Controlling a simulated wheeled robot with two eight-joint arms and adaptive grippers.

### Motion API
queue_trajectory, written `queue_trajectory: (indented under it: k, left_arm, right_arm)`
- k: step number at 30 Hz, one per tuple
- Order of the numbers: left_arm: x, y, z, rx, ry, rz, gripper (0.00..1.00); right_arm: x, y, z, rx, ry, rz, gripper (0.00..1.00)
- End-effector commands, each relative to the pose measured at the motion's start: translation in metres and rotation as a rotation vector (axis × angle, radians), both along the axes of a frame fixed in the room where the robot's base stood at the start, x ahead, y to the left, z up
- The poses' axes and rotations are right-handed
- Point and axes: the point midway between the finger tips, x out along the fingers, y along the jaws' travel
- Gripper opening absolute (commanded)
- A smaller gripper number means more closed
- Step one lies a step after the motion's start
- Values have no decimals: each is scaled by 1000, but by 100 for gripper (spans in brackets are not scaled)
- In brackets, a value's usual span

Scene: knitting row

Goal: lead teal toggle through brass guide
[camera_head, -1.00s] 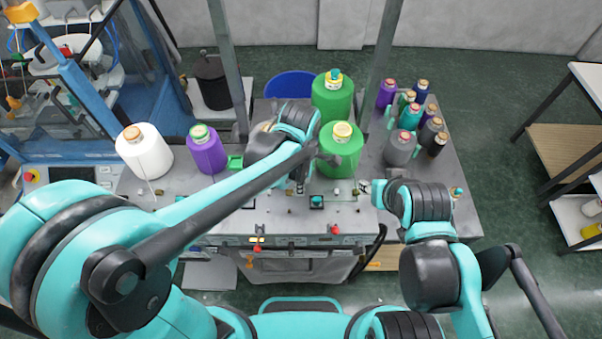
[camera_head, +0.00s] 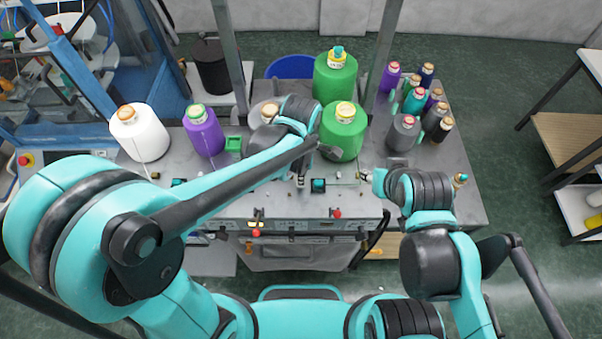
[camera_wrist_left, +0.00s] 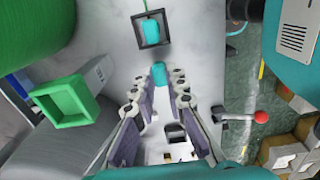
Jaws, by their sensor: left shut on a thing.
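A small teal toggle (camera_wrist_left: 160,76) shows between the fingertips of my left gripper (camera_wrist_left: 160,82) in the left wrist view. The gripper is shut on it, above the grey machine top. In the head view my left gripper (camera_head: 301,180) is small, just left of a square black holder (camera_head: 318,186). The holder also shows in the left wrist view (camera_wrist_left: 139,38), ahead of the fingertips, with a teal piece (camera_wrist_left: 152,27) in it. I cannot pick out the brass guide for certain. My right gripper (camera_head: 367,175) is over the right part of the machine top, its jaws too small to read.
Two green cones (camera_head: 343,134) stand close behind my left gripper. A purple cone (camera_head: 204,132), a white cone (camera_head: 140,134) and a green box (camera_head: 233,144) are to the left. Several small spools (camera_head: 403,133) stand at right. A red-knobbed lever (camera_wrist_left: 260,117) is near the gripper.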

Motion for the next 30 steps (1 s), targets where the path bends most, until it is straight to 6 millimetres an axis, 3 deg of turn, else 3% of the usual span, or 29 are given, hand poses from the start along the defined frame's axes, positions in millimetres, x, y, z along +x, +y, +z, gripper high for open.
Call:
queue_trajectory:
  k: [7,30]
  left_arm:
    - [0,0,-15,0,0,0,4]
    - [0,41,-13,0,0,2,4]
  right_arm:
    - [0,0,-11,0,0,0,40]
    - [0,0,-10,0,0,0,40]
